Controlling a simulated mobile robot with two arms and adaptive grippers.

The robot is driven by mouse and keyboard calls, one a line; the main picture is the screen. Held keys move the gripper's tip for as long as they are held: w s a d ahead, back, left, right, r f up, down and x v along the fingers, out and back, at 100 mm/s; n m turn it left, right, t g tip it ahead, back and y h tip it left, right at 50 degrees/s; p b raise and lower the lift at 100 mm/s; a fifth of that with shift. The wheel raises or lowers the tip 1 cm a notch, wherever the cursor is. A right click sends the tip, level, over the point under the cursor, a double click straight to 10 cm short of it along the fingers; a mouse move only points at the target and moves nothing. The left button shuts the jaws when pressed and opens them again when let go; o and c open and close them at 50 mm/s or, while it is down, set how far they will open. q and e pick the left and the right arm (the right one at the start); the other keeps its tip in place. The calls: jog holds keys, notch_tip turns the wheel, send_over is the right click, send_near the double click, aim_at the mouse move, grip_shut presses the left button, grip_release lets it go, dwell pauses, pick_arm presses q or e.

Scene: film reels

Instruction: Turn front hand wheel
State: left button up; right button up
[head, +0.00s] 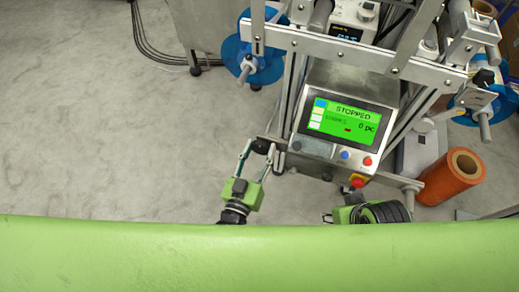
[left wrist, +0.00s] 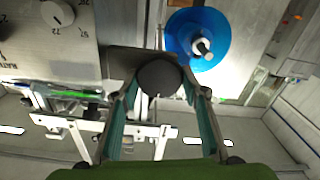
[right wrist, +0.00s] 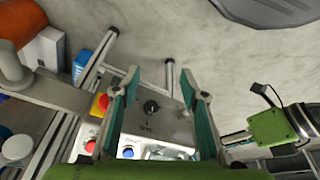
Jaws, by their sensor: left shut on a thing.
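The front hand wheel looks like a round black knob (head: 261,146) at the machine's lower left corner, below the display. It also shows in the left wrist view (left wrist: 160,78), face on between the fingers. My left gripper (head: 258,150) has one finger on each side of the knob and is shut on it. My right gripper (right wrist: 158,82) is open and empty.
The machine's green display (head: 345,122) reads STOPPED. A red-and-yellow emergency stop (head: 357,181) sits below it. Blue reels hang on both sides, the left one (head: 243,60) nearer my left gripper. An orange roll (head: 449,177) stands at the right. The floor at the left is clear except for cables.

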pick_arm(q)
jog(key=shift+n, duration=1.7)
jog(key=shift+a+n, duration=0.1)
jog(key=shift+n, duration=0.8)
jog(key=shift+f+n, duration=0.1)
jog(key=shift+n, duration=1.7)
pick_arm(e)
jog(key=shift+f, duration=0.25)
jog(key=shift+s+r, duration=0.1)
